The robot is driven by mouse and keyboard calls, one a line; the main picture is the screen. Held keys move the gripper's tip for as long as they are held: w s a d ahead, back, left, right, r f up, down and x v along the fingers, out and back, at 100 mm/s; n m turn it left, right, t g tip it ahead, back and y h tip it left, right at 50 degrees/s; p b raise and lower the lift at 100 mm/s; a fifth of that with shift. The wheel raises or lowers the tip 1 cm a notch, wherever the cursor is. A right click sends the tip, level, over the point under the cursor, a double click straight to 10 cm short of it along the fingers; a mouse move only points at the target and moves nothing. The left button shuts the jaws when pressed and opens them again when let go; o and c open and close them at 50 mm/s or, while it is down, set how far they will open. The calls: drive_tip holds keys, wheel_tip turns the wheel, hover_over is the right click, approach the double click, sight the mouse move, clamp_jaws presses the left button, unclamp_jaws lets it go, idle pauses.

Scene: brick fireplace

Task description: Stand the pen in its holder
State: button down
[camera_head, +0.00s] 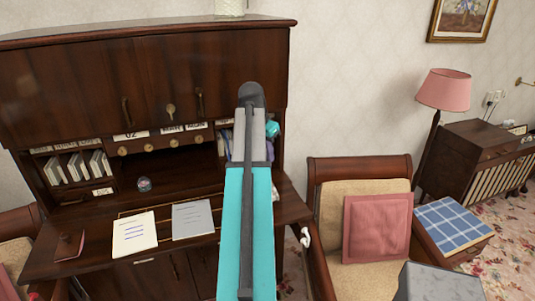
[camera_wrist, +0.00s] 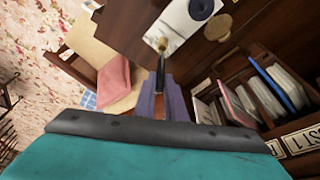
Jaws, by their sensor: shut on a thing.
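My gripper (camera_wrist: 161,88) shows in the wrist view, its grey-purple fingers shut on a thin dark pen (camera_wrist: 160,66). The pen points away from the wrist, and its far end meets a small brass socket (camera_wrist: 163,43) in the picture. The socket appears to be the holder, at one end of a white base (camera_wrist: 181,22) with a dark round piece on it. I cannot tell whether the pen's end is inside the socket or only in front of it. In the head view my raised arm hides the gripper, pen and holder.
A dark wooden desk (camera_head: 85,229) bears papers (camera_head: 134,232), a round glass piece (camera_head: 144,184) and cubbyholes of books (camera_head: 75,168). Books and letters (camera_wrist: 262,97) stand close right of my fingers in the wrist view. A chair with a pink cushion (camera_head: 377,228) is at right.

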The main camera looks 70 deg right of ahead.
drive_tip(key=shift+f+b, duration=1)
drive_tip(key=shift+f, duration=1.5)
idle(0.5)
drive_tip(key=c, duration=1.7)
unclamp_jaws()
drive_tip(key=shift+c, duration=0.2)
drive_tip(key=shift+w+r, duration=0.1)
drive_tip(key=shift+r, duration=0.05)
drive_tip(key=b+v, duration=0.4)
drive_tip(key=v, duration=0.9)
drive_tip(key=shift+r, duration=0.25)
drive_tip(key=shift+a, duration=0.1)
